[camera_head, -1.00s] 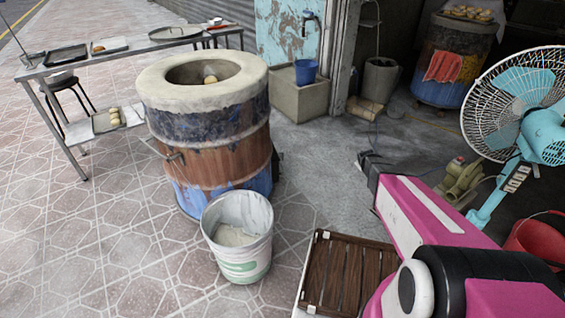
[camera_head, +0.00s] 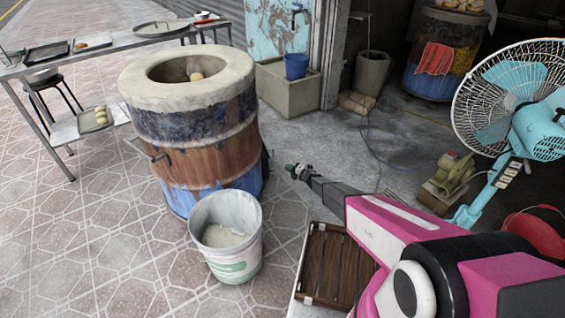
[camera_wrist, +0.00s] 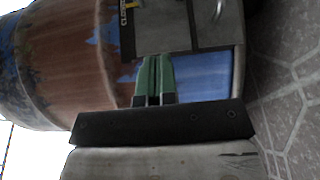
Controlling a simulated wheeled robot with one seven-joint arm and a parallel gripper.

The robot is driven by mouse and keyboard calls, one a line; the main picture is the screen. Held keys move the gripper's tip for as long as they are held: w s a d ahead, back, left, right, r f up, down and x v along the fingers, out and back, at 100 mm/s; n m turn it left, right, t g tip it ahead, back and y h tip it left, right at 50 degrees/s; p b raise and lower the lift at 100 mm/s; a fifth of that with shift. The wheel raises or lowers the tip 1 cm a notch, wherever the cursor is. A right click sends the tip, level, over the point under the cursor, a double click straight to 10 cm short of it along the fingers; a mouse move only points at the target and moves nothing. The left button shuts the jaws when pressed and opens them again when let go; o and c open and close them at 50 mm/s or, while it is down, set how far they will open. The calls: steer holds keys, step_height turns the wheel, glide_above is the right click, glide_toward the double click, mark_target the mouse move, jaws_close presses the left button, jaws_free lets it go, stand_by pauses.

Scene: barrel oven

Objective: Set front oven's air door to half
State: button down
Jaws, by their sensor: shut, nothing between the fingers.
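The front oven (camera_head: 200,140) is a barrel with a pale thick rim, a rust-brown middle and blue paint below. Its air door side faces away in the head view. In the wrist view, which is turned sideways, a grey metal panel (camera_wrist: 160,25) on the oven wall (camera_wrist: 70,50) bears a partly legible label and a bright curved handle (camera_wrist: 219,9) at the top edge. I cannot tell the door's setting. My gripper (camera_head: 291,169) is right of the oven in the head view. Its green fingers (camera_wrist: 155,60) are together and empty, in front of the panel's lower part.
A white bucket (camera_head: 228,238) stands before the oven, and a slatted wooden crate (camera_head: 335,265) lies under my arm. A fan (camera_head: 510,95) and a small motor (camera_head: 447,176) are at right. A concrete basin (camera_head: 290,92) stands behind. Paving left of the bucket is clear.

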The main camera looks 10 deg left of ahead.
steer(key=w+d+x, duration=0.1)
steer(key=w+x, duration=0.1)
steer(key=x, duration=1)
steer(key=shift+w, duration=0.5)
steer(key=shift+r, duration=0.1)
steer(key=w+a, duration=0.4)
steer(key=w, duration=0.3)
steer(key=shift+a, duration=0.35)
